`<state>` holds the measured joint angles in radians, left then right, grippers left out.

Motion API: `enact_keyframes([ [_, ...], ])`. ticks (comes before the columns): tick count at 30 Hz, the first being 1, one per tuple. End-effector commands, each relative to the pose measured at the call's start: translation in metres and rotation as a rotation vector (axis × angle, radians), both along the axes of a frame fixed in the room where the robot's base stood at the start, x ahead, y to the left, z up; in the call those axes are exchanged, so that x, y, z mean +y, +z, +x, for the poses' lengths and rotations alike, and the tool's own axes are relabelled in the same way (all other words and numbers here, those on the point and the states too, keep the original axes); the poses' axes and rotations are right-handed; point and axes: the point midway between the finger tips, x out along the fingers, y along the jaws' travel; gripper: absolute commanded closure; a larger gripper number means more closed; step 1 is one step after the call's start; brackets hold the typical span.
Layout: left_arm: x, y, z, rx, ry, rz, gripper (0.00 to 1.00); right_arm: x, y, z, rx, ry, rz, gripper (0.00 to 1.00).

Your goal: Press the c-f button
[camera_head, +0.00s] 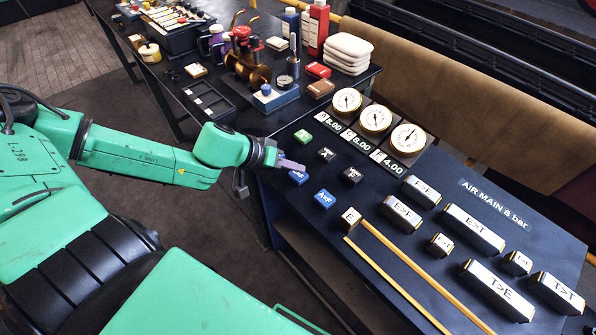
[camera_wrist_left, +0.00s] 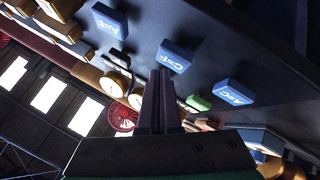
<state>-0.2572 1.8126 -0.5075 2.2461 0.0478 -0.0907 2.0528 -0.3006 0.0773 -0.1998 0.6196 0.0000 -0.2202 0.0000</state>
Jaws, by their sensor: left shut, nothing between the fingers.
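The blue C=F button (camera_wrist_left: 173,56) shows in the left wrist view on the dark panel, just beyond my fingertips. In the head view it is a blue block (camera_head: 298,178) partly hidden by my left gripper (camera_head: 291,163). My left gripper (camera_wrist_left: 160,75) is shut and empty, its tips close to that button; I cannot tell whether they touch it. The blue A=F button (camera_head: 324,199) lies nearer the front, also in the left wrist view (camera_wrist_left: 109,21). The blue A=C button (camera_wrist_left: 234,92) is on the other side. My right gripper is not in view.
A green button (camera_head: 303,136) and black buttons (camera_head: 352,175) lie beside the blue ones. Three gauges (camera_head: 375,118) stand behind. Labelled blocks (camera_head: 473,228) and two yellow rods (camera_head: 400,280) occupy the right of the panel. A crowded workbench (camera_head: 345,88) adjoins at the left.

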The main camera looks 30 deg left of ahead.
Motion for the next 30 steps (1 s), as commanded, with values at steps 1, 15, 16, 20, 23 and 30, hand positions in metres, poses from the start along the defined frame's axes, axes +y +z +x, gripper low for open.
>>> enact_keyframes([
  [1, 0.0, 0.0, 0.0, 0.0, 0.0, 0.0, 1.0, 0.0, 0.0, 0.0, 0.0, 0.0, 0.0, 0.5],
  [15, 0.0, -0.009, 0.0, 0.0, 0.0, 0.0, 1.0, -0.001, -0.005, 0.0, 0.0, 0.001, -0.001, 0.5],
  [16, 0.0, -0.009, 0.0, 0.0, 0.0, 0.0, 1.0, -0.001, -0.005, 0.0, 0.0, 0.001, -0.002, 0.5],
  [20, 0.0, -0.01, 0.0, 0.0, 0.0, 0.0, 1.0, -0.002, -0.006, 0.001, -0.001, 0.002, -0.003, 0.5],
  [23, 0.0, -0.012, 0.0, 0.0, 0.0, 0.0, 1.0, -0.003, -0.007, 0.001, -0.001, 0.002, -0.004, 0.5],
  [30, 0.0, -0.013, 0.0, 0.001, 0.0, -0.001, 1.0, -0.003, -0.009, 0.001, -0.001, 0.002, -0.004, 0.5],
])
